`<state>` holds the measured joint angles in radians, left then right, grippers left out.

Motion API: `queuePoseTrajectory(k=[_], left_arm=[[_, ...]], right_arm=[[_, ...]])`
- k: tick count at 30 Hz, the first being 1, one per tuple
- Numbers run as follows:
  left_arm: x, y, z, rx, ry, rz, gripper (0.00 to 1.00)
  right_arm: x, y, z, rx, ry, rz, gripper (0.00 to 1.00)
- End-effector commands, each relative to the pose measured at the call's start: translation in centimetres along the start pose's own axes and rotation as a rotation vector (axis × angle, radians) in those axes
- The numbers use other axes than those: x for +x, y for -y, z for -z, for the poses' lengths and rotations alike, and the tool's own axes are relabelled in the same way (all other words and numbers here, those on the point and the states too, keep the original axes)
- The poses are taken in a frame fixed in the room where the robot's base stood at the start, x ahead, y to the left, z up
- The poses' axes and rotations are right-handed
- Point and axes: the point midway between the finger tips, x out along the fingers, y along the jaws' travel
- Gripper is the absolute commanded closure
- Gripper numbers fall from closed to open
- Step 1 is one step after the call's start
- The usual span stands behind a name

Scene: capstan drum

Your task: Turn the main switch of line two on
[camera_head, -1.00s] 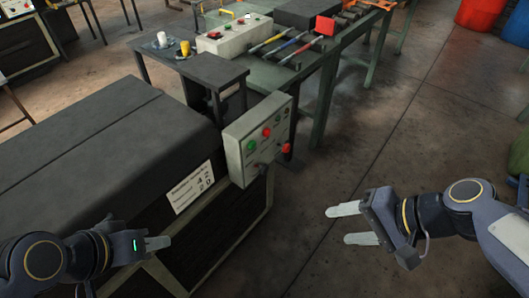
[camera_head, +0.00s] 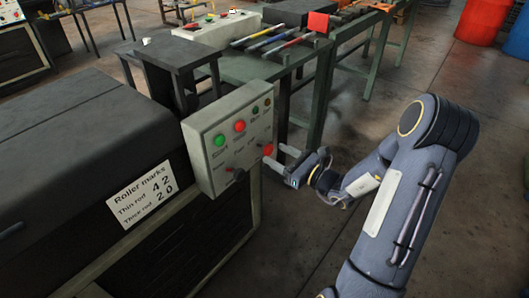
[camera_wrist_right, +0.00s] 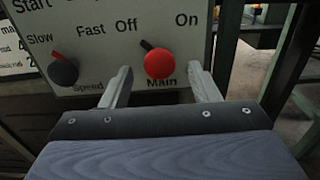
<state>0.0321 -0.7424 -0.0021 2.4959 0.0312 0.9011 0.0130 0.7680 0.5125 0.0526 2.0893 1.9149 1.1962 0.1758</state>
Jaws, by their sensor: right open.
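The main switch is a red round knob (camera_wrist_right: 159,64) labelled Main, with Off at upper left and On at upper right. Its dark pointer is tilted up left, toward Off. In the head view the knob (camera_head: 267,149) sits low right on a grey control panel (camera_head: 205,178). My right gripper (camera_head: 281,158) is open in front of the panel. In the right wrist view its fingers (camera_wrist_right: 158,76) appear left and right of the knob's lower part. I cannot tell whether they touch it. My left gripper is out of view.
A black speed knob (camera_wrist_right: 63,70) is left of the main switch, its red pointer up left toward Slow. Green (camera_head: 219,140) and red (camera_head: 239,126) buttons sit above. A dark machine cover (camera_head: 70,130) is at left. A green bench (camera_head: 250,68) stands behind.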

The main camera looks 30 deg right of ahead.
Motion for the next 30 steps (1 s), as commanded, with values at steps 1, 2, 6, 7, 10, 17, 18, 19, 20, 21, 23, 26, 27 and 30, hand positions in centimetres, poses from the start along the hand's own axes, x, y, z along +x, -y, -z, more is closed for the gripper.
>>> queuePoseTrajectory(k=[1, 2, 6, 7, 10, 17, 18, 19, 20, 21, 23, 26, 27, 30], left_arm=[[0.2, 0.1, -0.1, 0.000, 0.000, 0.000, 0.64], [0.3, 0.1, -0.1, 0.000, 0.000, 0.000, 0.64], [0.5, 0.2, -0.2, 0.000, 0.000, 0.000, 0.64], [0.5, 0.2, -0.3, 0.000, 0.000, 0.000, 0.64], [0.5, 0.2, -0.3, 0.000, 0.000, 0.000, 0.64], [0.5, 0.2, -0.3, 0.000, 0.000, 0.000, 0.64], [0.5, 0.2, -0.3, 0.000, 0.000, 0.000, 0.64], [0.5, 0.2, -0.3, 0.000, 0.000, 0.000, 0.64], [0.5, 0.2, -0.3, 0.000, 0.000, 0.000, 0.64], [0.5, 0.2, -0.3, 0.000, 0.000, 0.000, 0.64], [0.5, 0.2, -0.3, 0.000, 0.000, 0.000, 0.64], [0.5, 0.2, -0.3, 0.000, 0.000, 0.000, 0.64], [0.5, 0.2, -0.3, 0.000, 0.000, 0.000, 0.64], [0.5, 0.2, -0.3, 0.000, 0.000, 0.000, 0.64]], right_arm=[[0.9, -0.1, 0.1, -0.001, 0.002, -0.004, 0.44], [1.4, -0.1, 0.1, -0.001, 0.002, -0.004, 0.44], [3.1, -0.1, 0.1, -0.001, 0.001, -0.004, 0.44], [3.4, -0.1, 0.1, -0.001, 0.000, -0.004, 0.44], [3.9, -0.1, 0.0, -0.001, 0.000, -0.002, 0.44], [4.0, -0.1, 0.0, -0.001, 0.000, -0.001, 0.44], [4.0, -0.1, 0.0, -0.001, -0.001, -0.001, 0.44], [4.0, -0.1, 0.0, -0.001, -0.001, -0.002, 0.48], [4.0, -0.1, 0.0, -0.001, -0.001, -0.002, 0.52], [4.0, -0.1, 0.0, -0.001, -0.001, -0.002, 0.58], [4.0, -0.1, 0.0, -0.001, -0.001, -0.002, 0.65], [4.0, -0.1, 0.0, -0.001, -0.001, -0.002, 0.79], [4.0, -0.1, 0.0, -0.001, -0.001, -0.002, 0.84], [4.0, -0.1, 0.0, -0.001, -0.001, -0.002, 0.88]])
